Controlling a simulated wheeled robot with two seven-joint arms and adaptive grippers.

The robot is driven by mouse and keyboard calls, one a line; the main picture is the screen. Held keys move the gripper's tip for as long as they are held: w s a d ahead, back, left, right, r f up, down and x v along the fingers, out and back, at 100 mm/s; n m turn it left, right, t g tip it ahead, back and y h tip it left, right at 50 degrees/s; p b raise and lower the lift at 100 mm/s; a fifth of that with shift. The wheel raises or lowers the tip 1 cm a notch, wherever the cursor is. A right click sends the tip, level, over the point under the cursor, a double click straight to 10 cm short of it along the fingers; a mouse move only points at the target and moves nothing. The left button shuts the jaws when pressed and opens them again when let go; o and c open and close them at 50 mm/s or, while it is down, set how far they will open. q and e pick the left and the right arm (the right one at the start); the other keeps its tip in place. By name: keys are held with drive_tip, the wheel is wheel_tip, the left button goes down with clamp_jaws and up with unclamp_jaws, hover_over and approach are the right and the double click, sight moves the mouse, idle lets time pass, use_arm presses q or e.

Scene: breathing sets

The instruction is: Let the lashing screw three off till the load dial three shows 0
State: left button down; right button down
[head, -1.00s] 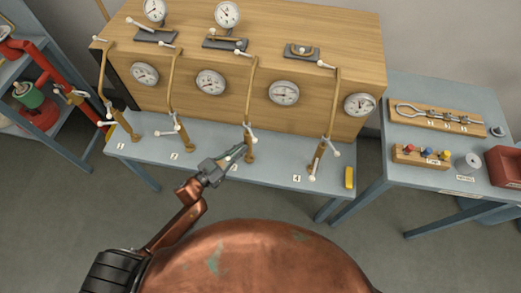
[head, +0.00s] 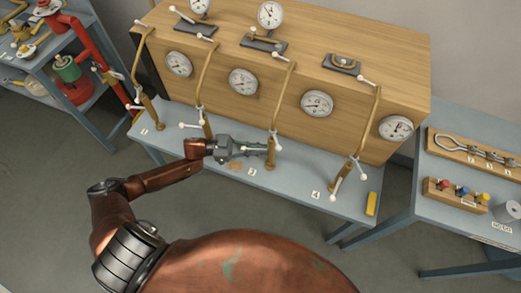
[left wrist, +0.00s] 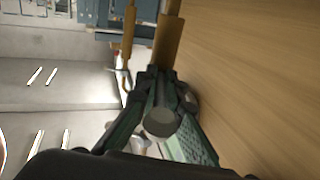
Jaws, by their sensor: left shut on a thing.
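Lashing screw three (head: 270,152) is a brass upright on the bench beside the label 3, with a bent brass rod above it and white-tipped cross handles. My left gripper (head: 256,149) reaches it from the left at the height of the handles and is shut on it. In the left wrist view my fingers (left wrist: 160,112) close around a round, pale end, with the brass rod (left wrist: 168,40) behind. The exact grip is partly hidden by the fingers. Load dial three (head: 317,103) is a white round gauge on the wooden front; its reading is too small to tell. My right gripper is out of view.
Similar screws stand left and right on the bench (head: 220,180), with screw four (head: 345,175) to the right. A side table holds a peg block (head: 455,194). A red-piped shelf stands at left.

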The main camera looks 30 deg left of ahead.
use_arm(q)
drive_tip(key=shift+w+d, duration=0.1)
drive_tip(key=shift+d, duration=0.1)
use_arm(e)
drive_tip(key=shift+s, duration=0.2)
use_arm(q)
drive_tip(key=c, duration=2)
unclamp_jaws()
drive_tip(key=shift+w+d, duration=0.1)
drive_tip(key=shift+d, duration=0.05)
drive_tip(key=shift+c, duration=0.2)
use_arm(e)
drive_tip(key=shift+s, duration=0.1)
use_arm(q)
drive_tip(key=shift+a, duration=0.4)
drive_tip(key=v, duration=1.1)
drive_tip(key=shift+s+a, duration=0.25)
drive_tip(key=shift+a, duration=0.05)
drive_tip(key=shift+s+f, duration=0.1)
